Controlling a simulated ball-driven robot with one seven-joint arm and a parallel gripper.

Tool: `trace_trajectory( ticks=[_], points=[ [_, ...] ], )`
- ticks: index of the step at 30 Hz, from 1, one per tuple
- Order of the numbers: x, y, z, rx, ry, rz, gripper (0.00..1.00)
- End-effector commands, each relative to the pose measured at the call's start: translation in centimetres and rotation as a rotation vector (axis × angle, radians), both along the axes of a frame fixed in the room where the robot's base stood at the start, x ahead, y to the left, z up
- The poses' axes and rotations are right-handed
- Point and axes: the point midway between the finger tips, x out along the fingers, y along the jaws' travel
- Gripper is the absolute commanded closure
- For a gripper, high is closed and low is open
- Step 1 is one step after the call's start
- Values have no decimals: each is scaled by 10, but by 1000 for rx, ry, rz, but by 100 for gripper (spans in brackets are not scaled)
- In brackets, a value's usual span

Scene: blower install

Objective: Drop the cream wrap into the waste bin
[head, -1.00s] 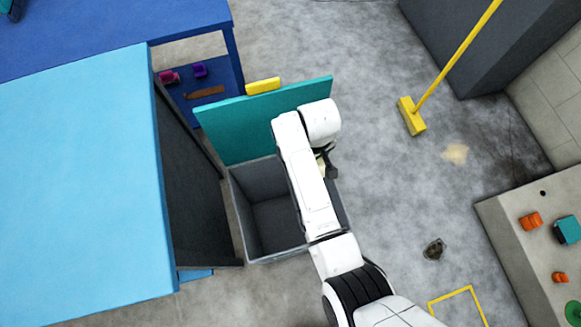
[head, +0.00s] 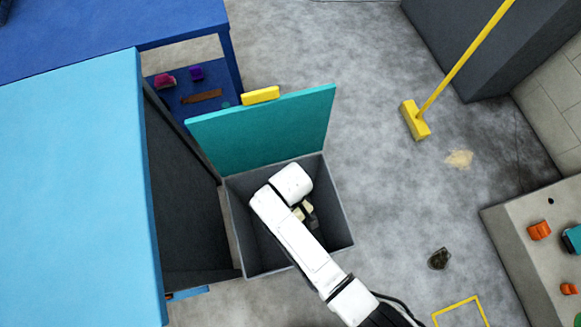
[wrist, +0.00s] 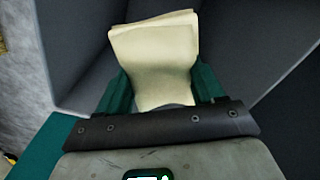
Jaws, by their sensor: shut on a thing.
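The cream wrap (wrist: 155,55) is between the green fingers of my gripper (wrist: 160,98) in the wrist view, and the gripper is shut on it. In the head view a small part of the wrap (head: 298,213) shows beside my gripper (head: 309,214), over the bin's opening. The waste bin (head: 256,259) is a grey open box with its teal lid (head: 265,130) raised at the far side. The bin's grey walls surround the wrap in the wrist view (wrist: 75,60). My arm covers part of the bin's opening. How deep the wrap hangs I cannot tell.
A light blue-topped cabinet (head: 75,190) stands close on the bin's left. A dark blue table (head: 120,25) with small items on its shelf is behind. A yellow broom (head: 416,120) and a dark lump (head: 439,258) are on the right floor. A grey bench (head: 525,265) stands far right.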

Motion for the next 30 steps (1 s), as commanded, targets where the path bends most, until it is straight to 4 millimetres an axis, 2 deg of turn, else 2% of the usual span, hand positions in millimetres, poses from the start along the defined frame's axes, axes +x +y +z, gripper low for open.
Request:
trace_trajectory(
  ticks=[1,4,14,15,24,30],
  points=[
    [0,0,-12,0,0,1,61],
    [0,0,-19,1,-1,0,61],
    [1,0,-20,1,-1,0,61],
    [1,0,-20,0,-1,-1,32],
    [1,0,-20,0,0,-1,3],
    [0,0,-20,0,0,-1,3]
  ],
)
